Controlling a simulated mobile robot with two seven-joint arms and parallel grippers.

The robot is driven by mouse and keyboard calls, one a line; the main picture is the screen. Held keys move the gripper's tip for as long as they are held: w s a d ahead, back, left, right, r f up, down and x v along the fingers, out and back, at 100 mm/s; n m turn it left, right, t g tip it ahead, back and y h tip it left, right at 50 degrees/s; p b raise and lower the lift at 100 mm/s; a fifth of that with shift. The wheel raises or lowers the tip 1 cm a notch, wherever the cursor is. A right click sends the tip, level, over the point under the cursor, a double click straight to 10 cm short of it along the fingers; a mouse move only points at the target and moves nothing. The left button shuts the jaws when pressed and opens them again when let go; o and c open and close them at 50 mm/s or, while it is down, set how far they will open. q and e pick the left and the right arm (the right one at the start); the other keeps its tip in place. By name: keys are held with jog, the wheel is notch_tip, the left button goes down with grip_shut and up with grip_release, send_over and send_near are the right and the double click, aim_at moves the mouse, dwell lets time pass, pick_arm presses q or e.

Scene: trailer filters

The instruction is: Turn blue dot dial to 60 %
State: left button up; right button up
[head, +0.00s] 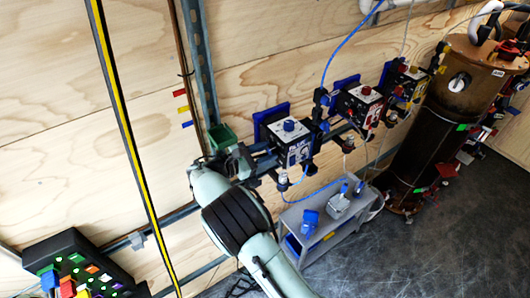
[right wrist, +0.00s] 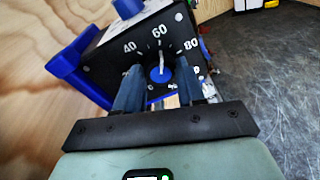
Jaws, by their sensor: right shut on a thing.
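The dial (right wrist: 159,76) has a blue round base and a pale pointer on the dark front of a box (right wrist: 140,50). The scale shows 40, 60 and 80, and the pointer stands close to the 60 mark. My right gripper (right wrist: 160,84) is shut on the dial, with one blue-grey finger on each side; the exact contact is hard to see. In the head view the box with a blue top knob (head: 289,125) stands on the wall rail, and my right gripper (head: 238,163) is at its left side. My left gripper is not in view.
Similar boxes with a red knob (head: 366,90) and a yellow knob (head: 413,69) stand farther right. Blue hoses hang around them. A grey shelf (head: 320,225) is below, and a large brown cylinder (head: 455,100) stands at the right. Dark floor (head: 440,250) is open at lower right.

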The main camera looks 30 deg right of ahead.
dwell(0.3)
jog(key=o, duration=1)
jog(key=shift+o, duration=0.2)
jog(key=shift+a, duration=0.1)
jog(key=a+r, duration=0.1)
jog(key=a, duration=1.2)
jog(key=shift+s+r, duration=0.25)
jog(key=shift+s, duration=0.05)
